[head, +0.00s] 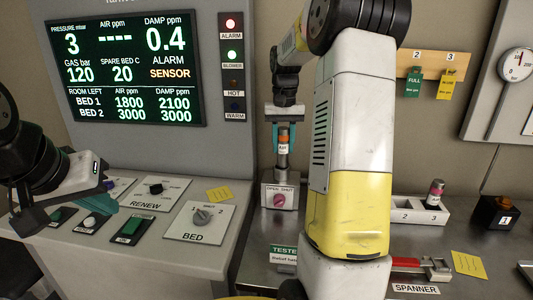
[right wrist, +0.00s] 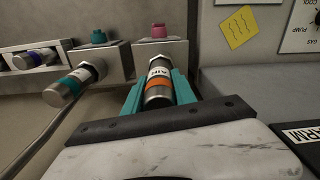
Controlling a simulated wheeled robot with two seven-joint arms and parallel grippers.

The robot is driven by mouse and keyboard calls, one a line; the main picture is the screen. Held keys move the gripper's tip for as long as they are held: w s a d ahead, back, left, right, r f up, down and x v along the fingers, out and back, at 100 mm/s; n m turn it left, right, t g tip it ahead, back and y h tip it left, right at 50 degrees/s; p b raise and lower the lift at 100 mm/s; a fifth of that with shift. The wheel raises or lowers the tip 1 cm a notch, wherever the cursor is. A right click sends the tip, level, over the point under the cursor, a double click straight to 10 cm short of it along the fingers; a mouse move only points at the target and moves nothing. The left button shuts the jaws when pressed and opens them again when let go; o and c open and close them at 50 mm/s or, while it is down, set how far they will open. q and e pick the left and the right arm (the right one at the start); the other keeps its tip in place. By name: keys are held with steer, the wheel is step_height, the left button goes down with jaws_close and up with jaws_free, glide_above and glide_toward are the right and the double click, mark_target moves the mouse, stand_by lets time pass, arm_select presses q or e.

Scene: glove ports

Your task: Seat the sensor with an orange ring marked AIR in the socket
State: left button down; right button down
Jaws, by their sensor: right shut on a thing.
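The sensor marked AIR, with an orange ring (right wrist: 159,88), is a metal cylinder with a white label. My right gripper (right wrist: 158,92) is shut on it, a teal finger on each side. In the head view the sensor (head: 283,146) stands upright above the block with the pink OPEN/SHUT knob (head: 279,198), and the right gripper (head: 283,136) holds its upper part. Its lower end meets the block (right wrist: 162,54) in the right wrist view; how deep it sits in the socket is hidden. My left gripper (head: 75,210) is over the console at left; its jaw gap is unclear.
A white rack (head: 412,211) holds another sensor (head: 435,192). A black box marked 1 (head: 497,212) and a red-handled spanner (head: 420,266) lie at right. My right arm hides the middle.

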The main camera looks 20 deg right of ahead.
mark_target(282, 154)
steer(key=shift+w+f, duration=0.25)
steer(key=shift+f, duration=1.55)
steer(key=c, duration=1)
jaws_free()
steer(key=shift+f, duration=0.15)
